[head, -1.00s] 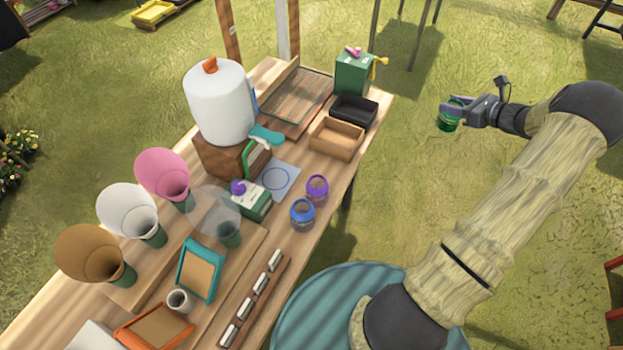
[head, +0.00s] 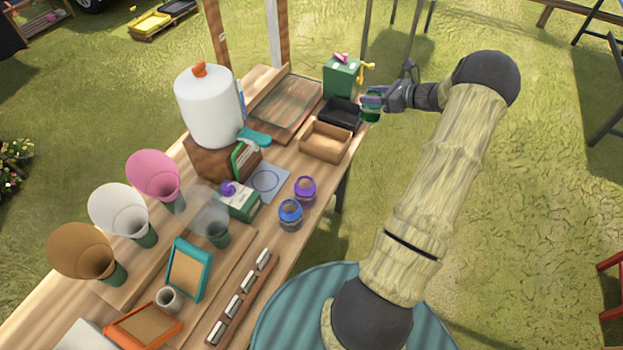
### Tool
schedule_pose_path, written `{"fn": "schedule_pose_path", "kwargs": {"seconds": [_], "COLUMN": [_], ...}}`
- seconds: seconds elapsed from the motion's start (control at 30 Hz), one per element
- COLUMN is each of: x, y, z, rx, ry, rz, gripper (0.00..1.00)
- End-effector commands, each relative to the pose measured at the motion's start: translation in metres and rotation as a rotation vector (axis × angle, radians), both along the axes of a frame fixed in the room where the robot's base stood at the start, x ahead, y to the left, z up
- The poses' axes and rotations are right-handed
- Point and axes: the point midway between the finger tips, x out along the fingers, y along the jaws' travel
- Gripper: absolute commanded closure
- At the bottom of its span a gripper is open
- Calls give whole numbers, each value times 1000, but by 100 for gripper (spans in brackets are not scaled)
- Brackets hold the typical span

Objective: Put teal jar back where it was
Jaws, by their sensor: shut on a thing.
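The teal jar (head: 371,107) is dark green-teal and small in the head view. My gripper (head: 373,99) is shut on it, near the far right corner of the wooden table (head: 318,222). The jar appears beside the black tray, at or just past the table's right edge; I cannot tell its height above the table. A pale sheet with a blue circle (head: 266,181) lies on the table, with no jar on it. A purple-rimmed jar (head: 305,190) and a blue-rimmed jar (head: 290,214) stand to the right of this sheet.
A black tray (head: 340,114), a tan wooden tray (head: 326,142) and a green box with a yellow crank (head: 342,76) stand near my gripper. A white dispenser (head: 207,107) stands on a wooden block further left. Table space right of the jars is clear.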

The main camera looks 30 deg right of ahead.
Motion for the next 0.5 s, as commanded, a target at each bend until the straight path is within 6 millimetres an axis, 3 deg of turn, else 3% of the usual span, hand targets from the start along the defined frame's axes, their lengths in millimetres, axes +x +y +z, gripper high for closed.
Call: {"fn": "schedule_pose_path", "kwargs": {"seconds": [0.33, 0.5], "x": [0, 0], "y": [4, 37], "z": [0, -9], "rx": [2, 13], "ry": [-2, -9], "rz": [4, 34], "gripper": [100, 100]}}
